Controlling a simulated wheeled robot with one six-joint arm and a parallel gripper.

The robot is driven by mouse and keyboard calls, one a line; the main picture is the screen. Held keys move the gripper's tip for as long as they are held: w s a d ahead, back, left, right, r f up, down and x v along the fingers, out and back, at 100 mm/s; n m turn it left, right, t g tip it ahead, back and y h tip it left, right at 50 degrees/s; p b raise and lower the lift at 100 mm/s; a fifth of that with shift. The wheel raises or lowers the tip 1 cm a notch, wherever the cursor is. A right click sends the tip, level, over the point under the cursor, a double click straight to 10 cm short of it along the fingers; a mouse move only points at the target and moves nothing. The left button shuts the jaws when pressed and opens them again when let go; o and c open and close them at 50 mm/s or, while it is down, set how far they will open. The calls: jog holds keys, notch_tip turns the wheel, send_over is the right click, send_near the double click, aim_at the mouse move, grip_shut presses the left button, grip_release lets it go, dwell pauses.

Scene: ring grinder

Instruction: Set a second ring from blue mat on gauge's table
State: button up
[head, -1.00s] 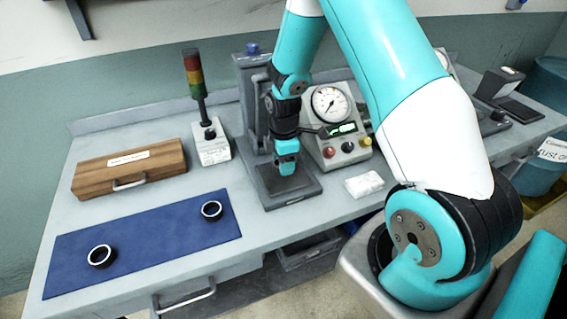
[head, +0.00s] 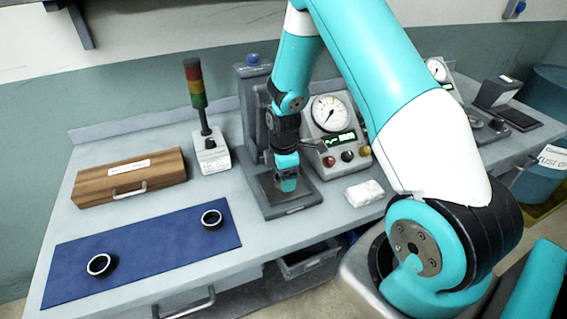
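The blue mat (head: 150,252) lies on the bench at the left front. Two dark rings with pale rims lie on it: one near the left front (head: 101,265) and one near the right edge (head: 211,219). The gauge's table (head: 291,208) is the grey base at the foot of the grey column (head: 252,110). My gripper (head: 288,184) points down just over this table. Its fingertips are small and dark, and I cannot tell whether they are open or hold anything. Any ring under the gripper is hidden.
A dial unit (head: 333,130) with buttons stands right of the column. A signal tower (head: 209,155) and a wooden case (head: 130,178) stand left. A white cloth (head: 364,193) lies right of the gauge's table. Another station (head: 484,128) stands far right. Bare bench lies between mat and case.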

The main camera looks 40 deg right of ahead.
notch_tip(320, 180, up, 12)
jog(key=f+b, duration=0.1)
jog(key=b, duration=0.2)
jog(key=s+a+r+m+y, duration=0.1)
jog(key=s+a+r+m, duration=0.1)
jog(key=s+a+r, duration=0.4)
jog(key=s+a+r+m+y, duration=0.15)
jog(key=a+r, duration=0.25)
jog(key=a, duration=0.4)
jog(key=s+a+r+m+y, duration=0.1)
jog(key=s+a+r, duration=0.1)
jog(key=s+a, duration=0.2)
jog(key=s+a+r+m, duration=0.2)
jog(key=s+a, duration=0.2)
jog(key=s, duration=0.6)
jog(key=shift+s+a+y, duration=0.3)
jog(key=shift+s+y, duration=0.05)
